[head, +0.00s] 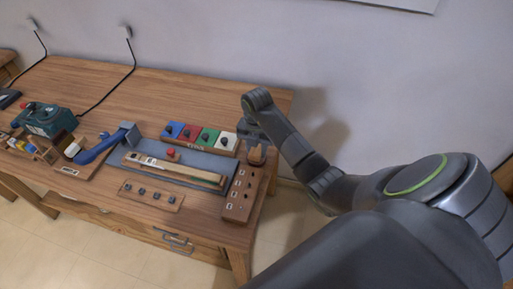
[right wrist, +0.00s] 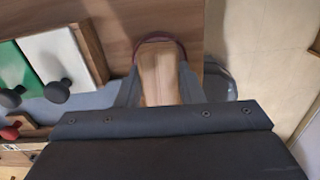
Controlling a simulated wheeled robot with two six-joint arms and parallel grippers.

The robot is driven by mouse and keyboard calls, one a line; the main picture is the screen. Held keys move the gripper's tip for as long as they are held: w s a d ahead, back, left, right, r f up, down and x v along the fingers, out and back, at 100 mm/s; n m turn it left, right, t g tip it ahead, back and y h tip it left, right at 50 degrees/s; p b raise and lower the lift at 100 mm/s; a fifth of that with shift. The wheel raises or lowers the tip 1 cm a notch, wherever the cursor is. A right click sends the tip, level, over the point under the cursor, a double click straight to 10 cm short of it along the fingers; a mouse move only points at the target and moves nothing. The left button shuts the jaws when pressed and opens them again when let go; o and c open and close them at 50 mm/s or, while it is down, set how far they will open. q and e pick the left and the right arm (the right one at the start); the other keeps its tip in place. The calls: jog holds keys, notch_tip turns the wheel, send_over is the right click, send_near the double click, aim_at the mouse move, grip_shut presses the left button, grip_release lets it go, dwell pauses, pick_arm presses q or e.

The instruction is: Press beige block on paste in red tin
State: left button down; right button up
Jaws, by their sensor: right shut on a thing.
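My right gripper (head: 254,138) is over the right end of the table, pointing down. It is shut on the beige block (head: 256,156). In the right wrist view the block (right wrist: 158,78) stands between the two fingers (right wrist: 160,92). A dark red rim (right wrist: 154,38), likely of the red tin, curves around the far end of the block. The rest of the tin and any paste in it are hidden by the block and gripper. I cannot tell whether the block touches the paste. My left gripper is not in view.
The table's right edge is close.

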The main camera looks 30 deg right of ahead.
jog(key=shift+f+b, duration=0.35)
jog(key=shift+f, duration=0.2)
dwell(1.4)
notch_tip(320, 180, up, 7)
jog(key=p, duration=0.6)
jog(key=shift+r, duration=0.1)
dwell(0.6)
